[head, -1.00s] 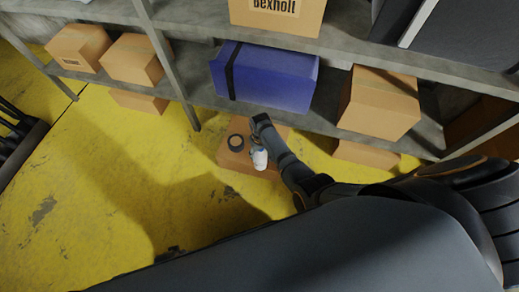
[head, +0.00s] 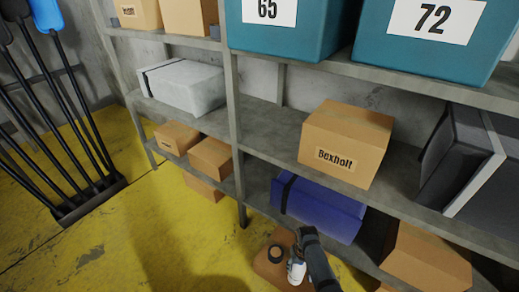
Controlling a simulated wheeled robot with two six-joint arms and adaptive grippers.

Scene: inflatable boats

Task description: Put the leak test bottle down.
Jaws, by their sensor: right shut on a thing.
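The leak test bottle (head: 296,272) is small and white, near the bottom edge of the head view. My right gripper (head: 298,254) is shut on it around its upper part. The bottle is in front of or over a brown cardboard box (head: 262,268) low by the shelf. I cannot tell whether its base touches the box. My left gripper is out of view.
Grey shelving holds a blue case (head: 322,208), a Bexholt carton (head: 345,143), a grey-white case (head: 187,87) and teal bins 65 (head: 285,25) and 72 (head: 430,40). A paddle rack (head: 88,202) stands left. The yellow floor between is clear.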

